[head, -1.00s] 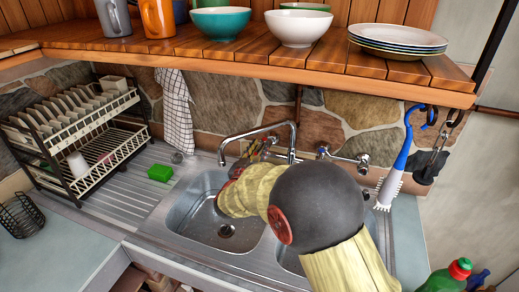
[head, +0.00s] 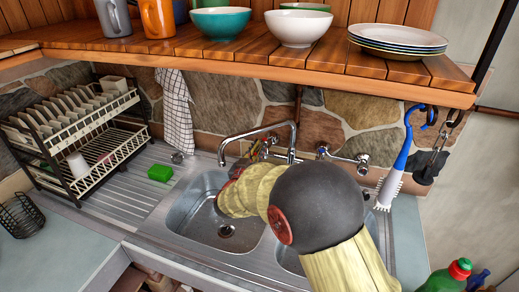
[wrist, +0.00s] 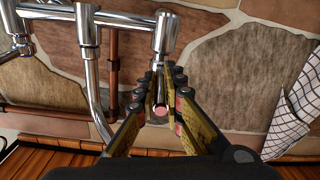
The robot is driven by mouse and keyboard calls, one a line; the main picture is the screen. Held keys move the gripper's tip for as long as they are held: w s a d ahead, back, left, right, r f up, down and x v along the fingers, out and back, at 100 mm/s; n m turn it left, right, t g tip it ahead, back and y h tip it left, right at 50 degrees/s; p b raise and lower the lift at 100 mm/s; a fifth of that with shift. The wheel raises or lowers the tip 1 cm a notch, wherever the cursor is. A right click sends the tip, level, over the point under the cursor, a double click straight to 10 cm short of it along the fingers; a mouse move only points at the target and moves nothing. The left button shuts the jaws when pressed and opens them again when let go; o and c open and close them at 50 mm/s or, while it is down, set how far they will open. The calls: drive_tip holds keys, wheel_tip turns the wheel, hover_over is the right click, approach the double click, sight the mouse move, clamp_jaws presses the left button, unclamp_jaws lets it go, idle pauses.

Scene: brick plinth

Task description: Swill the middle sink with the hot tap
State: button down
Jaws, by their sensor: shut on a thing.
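The chrome tap (head: 291,140) stands on the wall behind the sinks, and its spout bends left over the steel basin (head: 205,222) with a round drain. I see no water in that basin. In the wrist view, my gripper (wrist: 168,76) is shut on the tap's metal handle (wrist: 160,108), which has a reddish end and joins the chrome valve body (wrist: 166,32). In the head view my own arm hides most of the handle and gripper. A second basin (head: 290,262) lies to the right, mostly behind my arm. I cannot tell which basin is the middle one.
A wooden shelf (head: 230,52) with bowls, mugs and plates hangs above. A dish rack (head: 75,125) and green sponge (head: 160,173) are on the left drainer. A brush (head: 400,160) hangs at right; a green bottle (head: 448,278) stands front right. A checked towel (head: 177,110) hangs behind.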

drive_tip(key=shift+w+a+r+m+h+p, duration=0.2)
drive_tip(key=shift+a+m+h+p, duration=0.15)
drive_tip(key=shift+h+p, duration=0.4)
drive_tip(key=shift+f+m+g+h+p, duration=0.1)
drive_tip(key=shift+m+g+h+p, duration=0.35)
drive_tip(key=shift+g, duration=0.05)
drive_tip(key=c, duration=1.9)
unclamp_jaws()
drive_tip(key=shift+f, duration=0.1)
drive_tip(key=shift+s+a, duration=0.1)
drive_tip(key=shift+s, duration=0.05)
drive_tip(key=v, duration=1.1)
drive_tip(key=shift+s+a, duration=0.15)
drive_tip(key=shift+s, duration=0.15)
